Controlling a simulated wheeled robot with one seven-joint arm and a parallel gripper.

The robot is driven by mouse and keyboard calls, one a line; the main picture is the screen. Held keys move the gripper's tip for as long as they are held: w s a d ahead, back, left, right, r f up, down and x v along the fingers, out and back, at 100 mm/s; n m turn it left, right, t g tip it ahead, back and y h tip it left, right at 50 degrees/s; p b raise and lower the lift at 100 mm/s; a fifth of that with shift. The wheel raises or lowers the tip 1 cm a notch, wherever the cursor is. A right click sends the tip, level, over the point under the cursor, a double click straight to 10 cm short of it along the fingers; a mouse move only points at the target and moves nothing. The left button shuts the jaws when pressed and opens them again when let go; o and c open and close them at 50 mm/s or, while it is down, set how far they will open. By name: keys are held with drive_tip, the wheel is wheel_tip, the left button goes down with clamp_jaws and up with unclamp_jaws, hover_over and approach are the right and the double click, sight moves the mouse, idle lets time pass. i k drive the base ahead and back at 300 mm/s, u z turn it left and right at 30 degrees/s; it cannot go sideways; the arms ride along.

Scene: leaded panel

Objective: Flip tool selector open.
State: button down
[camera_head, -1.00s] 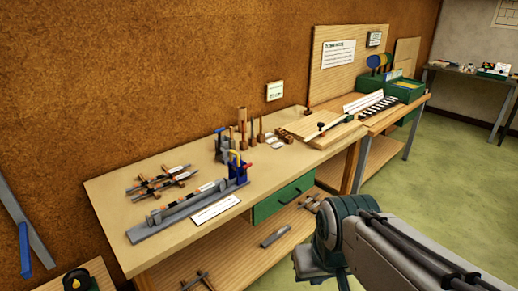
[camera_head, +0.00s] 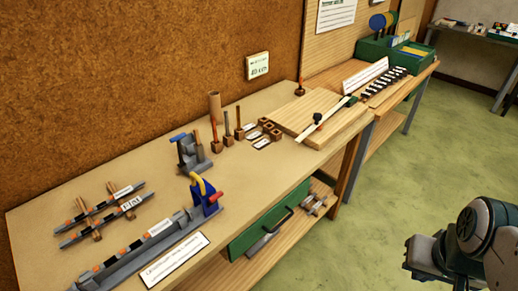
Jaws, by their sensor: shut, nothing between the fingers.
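No part is readably marked as the tool selector, so I cannot tell which one it is. A grey block with a blue handle (camera_head: 190,150) stands on the workbench (camera_head: 255,180), left of several upright tools. A blue fitting (camera_head: 205,196) with a yellow curved lever and a red-tipped part stands at the right end of a long grey rail (camera_head: 140,252). My gripper (camera_head: 413,257) is at the lower right over the floor, far from both fittings and touching nothing. It is shut and empty; its fingertips are hard to make out.
A green drawer (camera_head: 270,220) is under the bench top. A wooden board (camera_head: 318,118) carries a white bar with a black knob (camera_head: 318,118). Dark strips on small wooden supports (camera_head: 100,210) lie at the left. Green floor (camera_head: 400,180) is open right of the bench.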

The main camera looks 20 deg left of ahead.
sight(212, 200)
drive_tip(key=u, duration=0.2)
drive_tip(key=i, duration=0.85)
drive_tip(key=u, duration=1.25)
drive_tip(key=i, duration=0.5)
drive_tip(key=u, duration=0.4)
